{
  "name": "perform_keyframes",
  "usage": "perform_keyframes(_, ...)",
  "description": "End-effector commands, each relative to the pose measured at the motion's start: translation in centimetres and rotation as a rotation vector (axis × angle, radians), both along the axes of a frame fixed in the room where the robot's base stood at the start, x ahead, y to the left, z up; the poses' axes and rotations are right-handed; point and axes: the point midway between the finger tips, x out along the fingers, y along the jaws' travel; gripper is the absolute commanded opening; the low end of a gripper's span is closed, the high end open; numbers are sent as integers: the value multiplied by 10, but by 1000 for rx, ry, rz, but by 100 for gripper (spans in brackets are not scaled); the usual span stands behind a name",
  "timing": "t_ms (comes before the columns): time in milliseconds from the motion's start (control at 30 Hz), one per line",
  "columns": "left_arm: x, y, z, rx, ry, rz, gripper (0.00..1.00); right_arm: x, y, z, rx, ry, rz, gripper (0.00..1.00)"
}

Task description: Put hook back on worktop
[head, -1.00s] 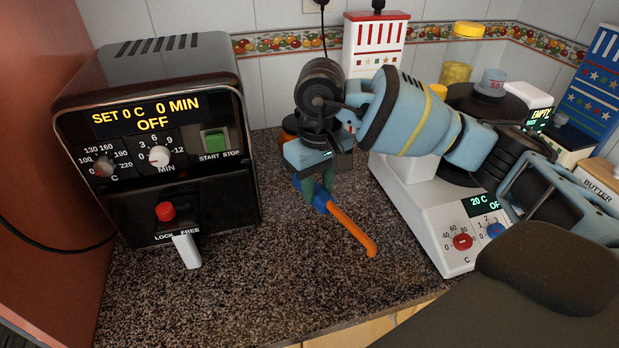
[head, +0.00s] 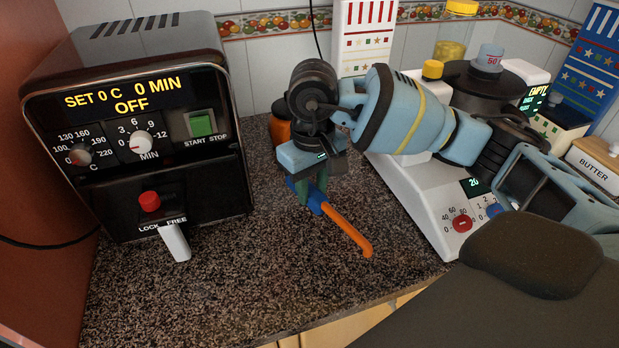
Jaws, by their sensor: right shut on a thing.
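The hook is an orange rod (head: 346,228) with a bent tip and a blue handle part. My right gripper (head: 309,190) points down and is shut on the hook's blue part. The orange rod sticks out from it toward the lower right, over the speckled worktop (head: 230,280). I cannot tell whether the hook touches the worktop. My left gripper is not in view.
A black fryer-like appliance (head: 195,90) with a white handle stands at the left. A white appliance with dials (head: 425,200) stands at the right, under my right arm. An orange container (head: 281,128) is behind the gripper. The front middle of the worktop is clear.

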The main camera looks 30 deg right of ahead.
Motion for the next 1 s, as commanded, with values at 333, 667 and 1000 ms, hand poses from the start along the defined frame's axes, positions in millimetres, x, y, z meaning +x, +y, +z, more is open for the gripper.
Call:
perform_keyframes(333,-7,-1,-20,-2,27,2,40,0,0,-32,0,2,0,6)
perform_keyframes(667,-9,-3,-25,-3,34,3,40,0,0,-38,0,-2,0,6)
perform_keyframes(1000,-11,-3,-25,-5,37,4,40,0,0,-39,0,-2,0,6)
